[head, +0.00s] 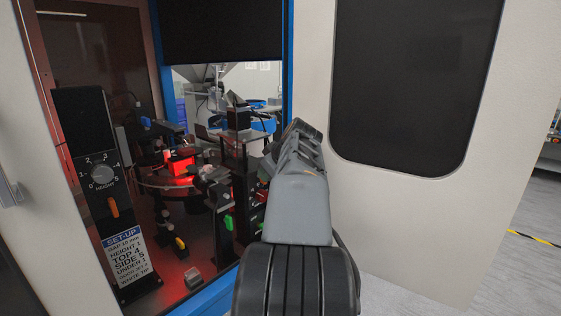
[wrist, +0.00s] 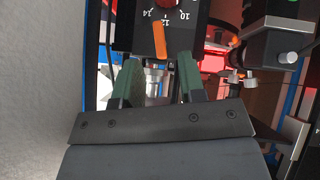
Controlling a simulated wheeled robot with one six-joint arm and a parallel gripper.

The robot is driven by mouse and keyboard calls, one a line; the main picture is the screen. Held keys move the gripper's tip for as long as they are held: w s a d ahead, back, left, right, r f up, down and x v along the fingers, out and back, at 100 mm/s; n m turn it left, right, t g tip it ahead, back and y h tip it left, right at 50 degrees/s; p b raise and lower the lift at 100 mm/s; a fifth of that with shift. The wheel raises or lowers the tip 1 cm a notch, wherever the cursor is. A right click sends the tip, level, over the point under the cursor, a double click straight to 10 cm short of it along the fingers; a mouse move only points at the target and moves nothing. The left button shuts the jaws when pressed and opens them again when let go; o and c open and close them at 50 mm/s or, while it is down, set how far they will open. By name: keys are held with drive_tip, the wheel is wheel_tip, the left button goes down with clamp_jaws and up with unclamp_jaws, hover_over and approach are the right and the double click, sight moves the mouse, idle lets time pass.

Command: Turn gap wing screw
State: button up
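In the wrist view a black scale plate (wrist: 136,38) shows the numbers 14, 12 and 10. A red round part (wrist: 167,3) is cut off at the top edge, with an orange lever or pointer (wrist: 158,42) below it near 12. I cannot tell which part is the gap wing screw. My gripper (wrist: 158,62) has its two green fingers apart, just below the plate. A shiny metal part (wrist: 155,80) shows between them, apparently behind; contact is not visible. In the head view my arm hides the gripper.
In the head view a height dial (head: 102,174) with an orange lever (head: 112,207) stands at the left above a set-up label (head: 128,255). A red-lit turntable (head: 165,184) lies inside the opening. A white panel (head: 420,210) borders the right.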

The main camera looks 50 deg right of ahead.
drive_tip(key=v, duration=0.9)
drive_tip(key=shift+r, duration=0.2)
drive_tip(key=shift+s, duration=0.1)
